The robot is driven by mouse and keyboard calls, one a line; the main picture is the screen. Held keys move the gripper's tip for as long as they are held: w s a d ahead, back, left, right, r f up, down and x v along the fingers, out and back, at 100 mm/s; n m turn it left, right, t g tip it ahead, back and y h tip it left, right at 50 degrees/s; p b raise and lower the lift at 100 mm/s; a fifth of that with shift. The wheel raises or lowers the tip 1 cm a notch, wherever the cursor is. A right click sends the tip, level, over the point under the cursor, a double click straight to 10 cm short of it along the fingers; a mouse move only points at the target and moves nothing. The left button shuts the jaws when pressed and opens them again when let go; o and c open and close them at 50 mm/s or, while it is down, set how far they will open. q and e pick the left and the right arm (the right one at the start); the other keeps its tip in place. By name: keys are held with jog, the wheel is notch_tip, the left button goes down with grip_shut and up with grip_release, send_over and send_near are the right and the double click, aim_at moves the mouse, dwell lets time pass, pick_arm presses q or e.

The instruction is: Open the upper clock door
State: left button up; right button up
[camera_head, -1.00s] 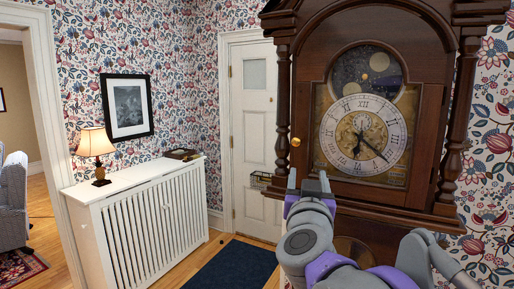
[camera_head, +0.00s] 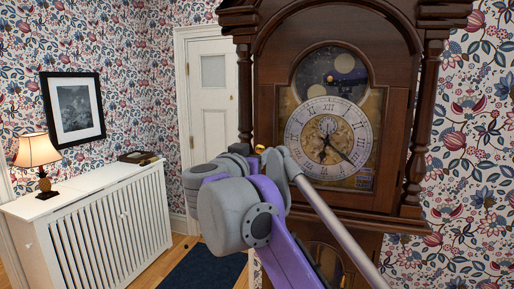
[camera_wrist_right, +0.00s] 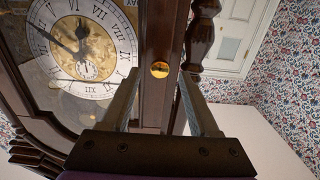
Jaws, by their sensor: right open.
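The tall dark wood clock's upper door (camera_head: 266,105) is shut over the round dial (camera_head: 329,138). Its small brass knob (camera_head: 260,149) shows only in part in the head view, at the door's left edge behind my right arm. In the right wrist view the knob (camera_wrist_right: 159,69) sits on the door frame, in line with the gap between my right gripper's (camera_wrist_right: 159,74) two fingers. The fingers are open, one to each side of the knob. Whether they reach past it I cannot tell. In the head view my arm hides most of this gripper. My left gripper is out of view.
A white radiator cover (camera_head: 110,215) with a lamp (camera_head: 38,155) and a dark box stands at the left. A white door (camera_head: 211,110) is behind. A dark blue mat (camera_head: 207,268) lies on the floor. Turned wooden columns (camera_head: 245,90) flank the clock door.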

jog(key=shift+x, duration=0.75)
grip_shut()
dwell(0.9)
